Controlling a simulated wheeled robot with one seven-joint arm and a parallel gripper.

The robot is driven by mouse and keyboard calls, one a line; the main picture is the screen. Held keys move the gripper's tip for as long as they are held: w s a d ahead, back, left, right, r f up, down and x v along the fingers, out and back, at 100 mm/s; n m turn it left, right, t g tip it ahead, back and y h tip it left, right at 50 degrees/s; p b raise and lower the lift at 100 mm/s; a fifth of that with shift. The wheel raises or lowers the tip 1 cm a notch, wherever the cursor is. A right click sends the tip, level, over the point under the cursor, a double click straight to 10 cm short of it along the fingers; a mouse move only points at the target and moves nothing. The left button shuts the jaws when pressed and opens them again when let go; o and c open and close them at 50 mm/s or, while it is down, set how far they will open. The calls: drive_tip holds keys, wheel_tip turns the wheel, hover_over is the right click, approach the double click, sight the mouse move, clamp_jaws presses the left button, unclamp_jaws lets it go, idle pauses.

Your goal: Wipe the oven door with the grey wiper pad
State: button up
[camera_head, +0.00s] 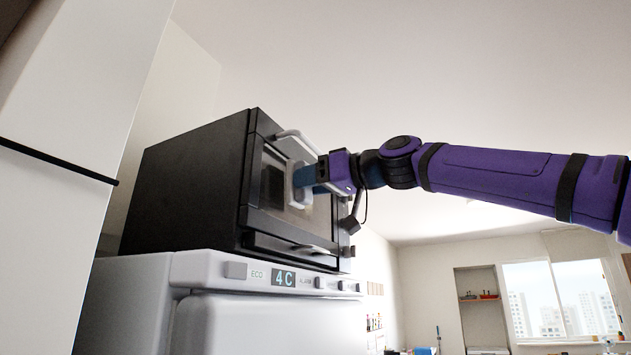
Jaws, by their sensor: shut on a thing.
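The black oven (190,185) sits on top of a white appliance. Its door (268,222) is closed and has a glass window and a light bar handle (297,137) along the top. My gripper (318,175) is in front of the door, shut on the grey wiper pad (298,187). The pad has a blue part between it and my gripper. The pad's flat face is turned to the glass and appears to be against it; I cannot tell for certain that it touches. My gripper's body hides the right part of the door.
The white appliance (215,268) with a lit "4 C" display stands under the oven. A tall white panel (75,130) is close on the left. A window (560,300) and a wall niche (482,310) are far off at the right. The space right of the oven looks open.

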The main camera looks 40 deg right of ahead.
drive_tip(key=shift+w+a, duration=0.25)
drive_tip(key=shift+w, duration=0.4)
idle(0.7)
drive_tip(key=shift+w+d, duration=1.9)
drive_tip(key=shift+d, duration=3.25)
drive_tip(key=s+a, duration=0.2)
drive_tip(key=a, duration=0.5)
drive_tip(key=shift+s, duration=0.3)
